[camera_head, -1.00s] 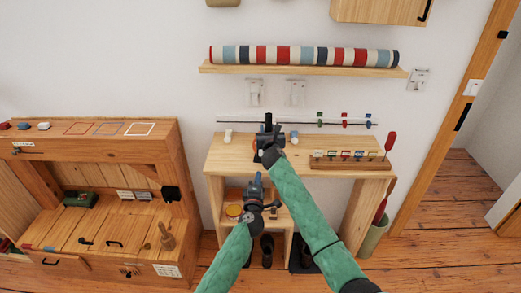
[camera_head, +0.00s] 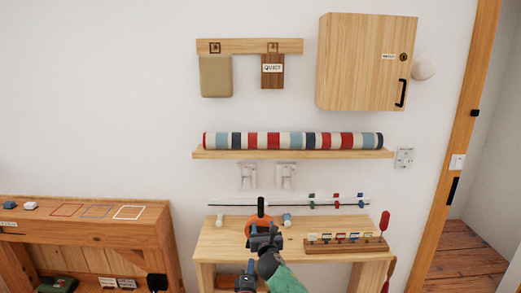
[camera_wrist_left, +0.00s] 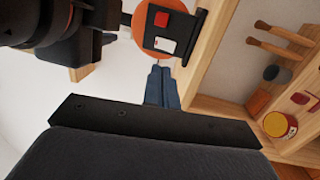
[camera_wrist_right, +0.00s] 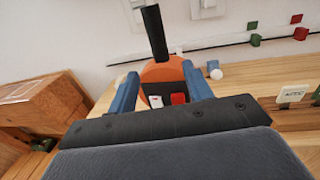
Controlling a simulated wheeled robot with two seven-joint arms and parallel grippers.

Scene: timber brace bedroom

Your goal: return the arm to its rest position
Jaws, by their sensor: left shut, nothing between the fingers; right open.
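An orange round object with a black upright handle (camera_head: 260,222) is at the back of the wooden desk (camera_head: 225,240). In the right wrist view its orange disc (camera_wrist_right: 163,72) carries a dark panel with white and red patches. My right gripper (camera_head: 264,232) is open, its blue fingers (camera_wrist_right: 160,90) on either side of the disc in that view; contact is unclear. My left gripper (camera_head: 247,274) is lower, near the bottom edge of the head view. Its blue fingers (camera_wrist_left: 161,70) are shut and empty, just below the disc in the left wrist view.
A striped roll (camera_head: 290,140) lies on a wall shelf (camera_head: 290,154), below a wooden cabinet (camera_head: 365,62). A wooden rack with coloured tags (camera_head: 345,244) stands at the desk's right. A wooden bench (camera_head: 90,225) is at left. The wall between is bare.

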